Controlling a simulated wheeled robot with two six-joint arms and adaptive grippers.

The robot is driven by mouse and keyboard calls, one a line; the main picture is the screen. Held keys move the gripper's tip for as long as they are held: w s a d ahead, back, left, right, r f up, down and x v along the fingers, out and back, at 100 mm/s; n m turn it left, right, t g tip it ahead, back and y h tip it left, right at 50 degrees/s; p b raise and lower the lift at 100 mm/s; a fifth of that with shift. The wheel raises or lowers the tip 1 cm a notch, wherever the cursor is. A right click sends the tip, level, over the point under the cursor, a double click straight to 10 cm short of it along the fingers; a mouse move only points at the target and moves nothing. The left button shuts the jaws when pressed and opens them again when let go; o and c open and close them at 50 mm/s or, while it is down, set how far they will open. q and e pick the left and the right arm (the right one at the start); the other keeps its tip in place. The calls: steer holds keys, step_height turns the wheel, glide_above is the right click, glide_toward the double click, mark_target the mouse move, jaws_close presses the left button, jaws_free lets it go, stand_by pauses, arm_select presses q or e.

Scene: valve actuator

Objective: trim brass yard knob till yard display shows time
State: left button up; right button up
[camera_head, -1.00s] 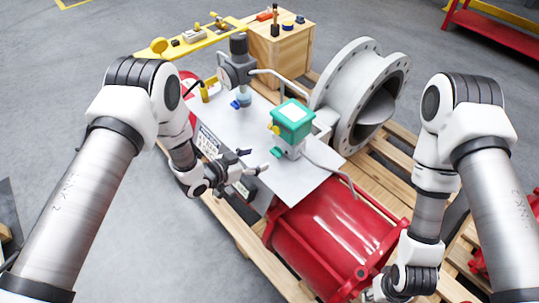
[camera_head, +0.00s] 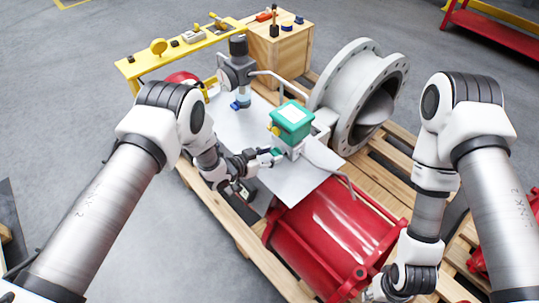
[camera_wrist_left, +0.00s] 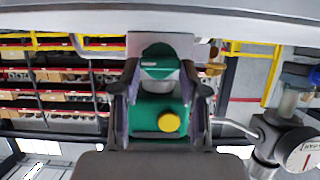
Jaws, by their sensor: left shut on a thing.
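My left gripper (camera_head: 268,155) is shut on a green knob (camera_wrist_left: 158,62) on the near side of the green-topped box (camera_head: 292,118). In the left wrist view, the left gripper's fingers (camera_wrist_left: 160,85) stand on either side of this knob. A yellow knob (camera_wrist_left: 168,122) sits on the same box, beside the fingers and apart from them. A yellow round piece (camera_head: 158,46) stands on the yellow beam; I cannot tell whether it is the brass yard knob. No readable display shows. My right gripper (camera_head: 374,292) is low at the bottom edge, its fingers mostly hidden.
A red cylinder (camera_head: 330,235) lies in front of the grey plate (camera_head: 300,183). A big grey flanged valve (camera_head: 345,95) stands behind on the pallet. A pressure gauge (camera_wrist_left: 302,155) and pipes are near the left gripper. A wooden crate (camera_head: 285,50) stands at the back.

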arm_select(q)
steer(key=n+b, duration=0.1)
steer(key=n+g+h+b, duration=0.1)
steer(key=b, duration=0.1)
steer(key=shift+w+a+f, duration=0.2)
steer(key=shift+f, duration=0.05)
steer(key=shift+w+a+r+n+g+h+b, duration=0.1)
steer(key=shift+n+g+h+b, duration=0.55)
steer(key=shift+n+b, duration=0.8)
steer(key=o, duration=1.1)
steer(key=shift+o, duration=0.2)
steer(key=v, duration=1.2)
steer(key=shift+f, duration=0.2)
